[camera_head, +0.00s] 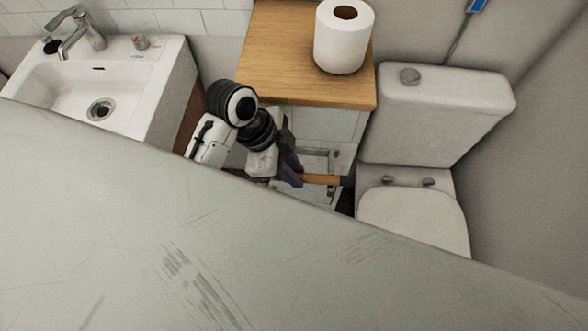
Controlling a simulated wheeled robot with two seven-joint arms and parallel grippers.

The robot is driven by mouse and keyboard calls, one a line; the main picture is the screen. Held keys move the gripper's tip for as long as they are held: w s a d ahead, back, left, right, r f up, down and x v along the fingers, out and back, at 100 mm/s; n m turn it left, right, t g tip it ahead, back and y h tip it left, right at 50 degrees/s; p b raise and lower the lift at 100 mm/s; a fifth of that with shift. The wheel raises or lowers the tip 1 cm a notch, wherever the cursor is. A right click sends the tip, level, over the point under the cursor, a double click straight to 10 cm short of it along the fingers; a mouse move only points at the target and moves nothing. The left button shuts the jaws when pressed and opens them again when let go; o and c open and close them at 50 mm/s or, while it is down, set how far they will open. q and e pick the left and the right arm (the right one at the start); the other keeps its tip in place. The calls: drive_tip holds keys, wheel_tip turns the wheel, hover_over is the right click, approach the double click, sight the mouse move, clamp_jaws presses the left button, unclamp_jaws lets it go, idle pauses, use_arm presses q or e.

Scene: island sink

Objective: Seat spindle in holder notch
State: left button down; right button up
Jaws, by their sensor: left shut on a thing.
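My left gripper (290,168) is in the middle of the head view, in front of the cabinet below the wooden top. It is shut on the spindle (322,180), an orange-brown rod that lies nearly level and points right, with a dark end. A grey bracket-like holder (318,153) shows on the cabinet front, just above and behind the rod. The rod overlaps the holder's lower part in the picture. I cannot tell whether they touch, and the notch is not clear. My right gripper is not in view.
A white paper roll (341,38) stands on the wooden top (285,60). A white toilet (412,215) with its tank (440,115) is close on the right. A sink (75,85) is at the left. A large pale surface (220,260) fills the foreground and hides what is below.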

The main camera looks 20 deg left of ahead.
use_arm(q)
drive_tip(key=shift+f, duration=0.25)
drive_tip(key=shift+f, duration=0.15)
drive_tip(key=c, duration=1.6)
unclamp_jaws()
drive_tip(key=shift+a+r, duration=0.1)
drive_tip(key=shift+r, duration=0.25)
drive_tip(key=shift+v, duration=5.85)
